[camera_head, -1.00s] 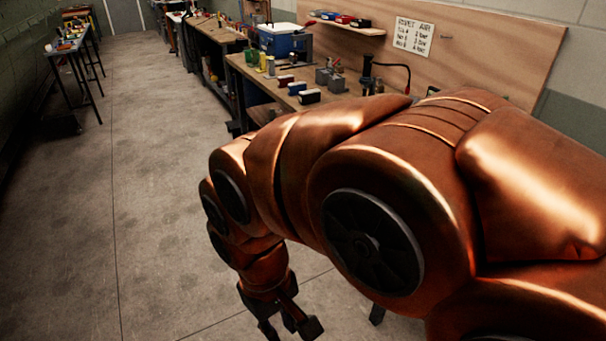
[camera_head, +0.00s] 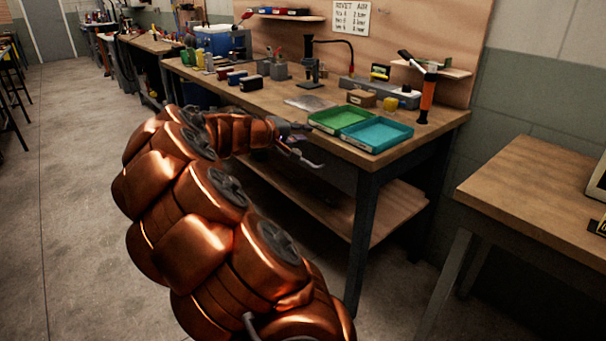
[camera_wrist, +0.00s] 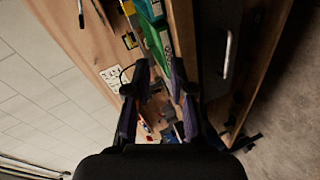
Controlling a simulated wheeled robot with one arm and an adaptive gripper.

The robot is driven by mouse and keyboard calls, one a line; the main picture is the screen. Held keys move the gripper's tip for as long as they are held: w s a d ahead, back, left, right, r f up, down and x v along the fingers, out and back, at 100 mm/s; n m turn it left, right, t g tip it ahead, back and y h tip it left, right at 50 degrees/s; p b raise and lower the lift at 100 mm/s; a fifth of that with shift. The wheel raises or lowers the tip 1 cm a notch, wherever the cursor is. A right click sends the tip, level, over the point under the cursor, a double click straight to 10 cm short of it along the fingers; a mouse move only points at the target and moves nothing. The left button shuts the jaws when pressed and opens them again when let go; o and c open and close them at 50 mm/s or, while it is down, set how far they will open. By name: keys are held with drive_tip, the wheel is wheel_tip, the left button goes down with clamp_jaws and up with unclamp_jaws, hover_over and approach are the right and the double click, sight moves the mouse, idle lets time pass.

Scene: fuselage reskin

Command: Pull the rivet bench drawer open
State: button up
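The rivet bench (camera_head: 270,102) has a wooden top and dark legs. In the wrist view, turned on its side, a dark drawer front (camera_wrist: 212,30) with a grey bar handle (camera_wrist: 228,55) shows under the bench top's edge. The drawer looks shut. My gripper (camera_head: 303,146) is at the bench's front edge, near the green tray, and partly hides the drawer area in the head view. In the wrist view my gripper (camera_wrist: 159,72) has its fingers apart with nothing held. The handle lies to the right of both fingers, outside the gap.
The green tray (camera_head: 340,120) and teal tray (camera_head: 377,136) sit near the bench's front edge. An orange-handled tool (camera_head: 427,98) stands at the right end. A lower shelf (camera_head: 395,207) lies underneath. Another table (camera_head: 540,185) is to the right. Floor (camera_head: 85,200) is clear at left.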

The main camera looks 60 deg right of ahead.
drive_tip(key=w+d+f+n+t+h+b, duration=0.1)
drive_tip(key=w+d+f+b, duration=0.15)
drive_tip(key=d+f, duration=0.2)
drive_tip(key=w+d+f+n+t+h+b, duration=0.1)
drive_tip(key=w+d+f+n+b, duration=0.1)
drive_tip(key=w+d+f, duration=0.3)
drive_tip(key=n+t+b, duration=0.2)
drive_tip(key=b, duration=0.1)
approach(303, 159)
drive_tip(key=d, duration=0.3)
drive_tip(key=shift+y, duration=0.3)
drive_tip(key=shift+w+f+x, duration=0.1)
drive_tip(key=shift+w+x, duration=0.05)
drive_tip(key=shift+x, duration=1.75)
drive_tip(key=shift+w+f+x, duration=0.1)
drive_tip(key=shift+x, duration=1.85)
drive_tip(key=shift+a, duration=0.1)
clamp_jaws()
